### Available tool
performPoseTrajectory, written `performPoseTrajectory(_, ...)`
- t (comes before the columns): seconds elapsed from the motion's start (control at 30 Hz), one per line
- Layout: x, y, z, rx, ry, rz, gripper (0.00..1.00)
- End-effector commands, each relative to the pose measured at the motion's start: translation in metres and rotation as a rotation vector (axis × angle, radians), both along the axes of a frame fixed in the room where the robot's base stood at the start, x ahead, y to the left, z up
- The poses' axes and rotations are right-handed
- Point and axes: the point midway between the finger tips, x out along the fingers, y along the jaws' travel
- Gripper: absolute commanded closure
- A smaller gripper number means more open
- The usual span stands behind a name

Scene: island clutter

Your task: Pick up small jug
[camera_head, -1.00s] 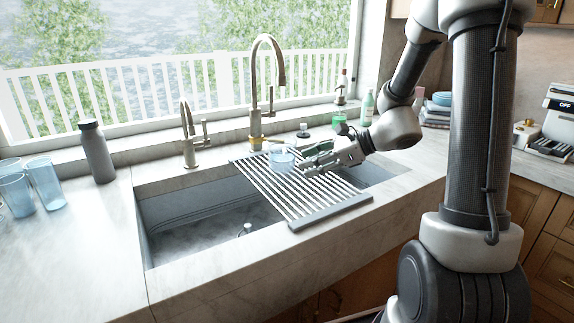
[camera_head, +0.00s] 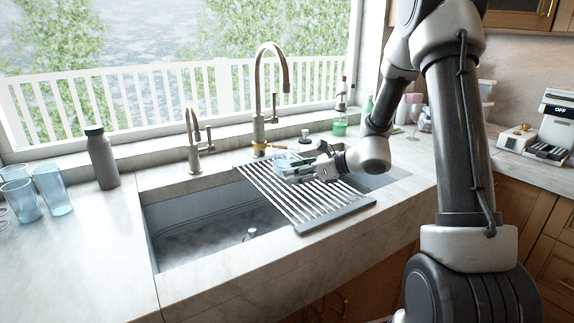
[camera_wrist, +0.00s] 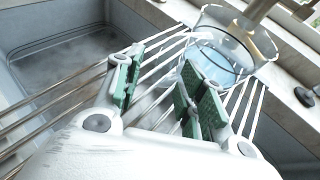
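The small jug (camera_head: 284,158) is a clear, bluish glass vessel standing on the slatted roll-up rack (camera_head: 338,217) over the sink. My gripper (camera_head: 297,172) reaches it from the right and partly covers it in the head view. In the wrist view the jug (camera_wrist: 228,62) lies beyond the fingertips, up and to the right. My gripper (camera_wrist: 165,68) is open there, its green-padded fingers spread with only rack bars showing between them. One finger overlaps the jug's near lower side in the picture. I cannot tell whether they touch.
A tall tap (camera_head: 258,125) stands close behind the jug, and a smaller tap (camera_head: 193,145) is further left. A grey bottle (camera_head: 102,160) and blue glasses (camera_head: 52,190) stand on the left counter. A green soap bottle (camera_head: 340,125) is behind my wrist. The sink (camera_head: 200,225) is open left of the rack.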

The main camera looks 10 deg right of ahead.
Motion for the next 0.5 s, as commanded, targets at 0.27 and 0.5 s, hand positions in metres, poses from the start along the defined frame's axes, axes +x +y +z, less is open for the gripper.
performPoseTrajectory(0.27,-0.0003,-0.0002,0.0002,0.0,0.0,0.0,0.95)
performPoseTrajectory(0.5,-0.0001,-0.0003,0.0007,0.0,-0.001,0.0,1.0)
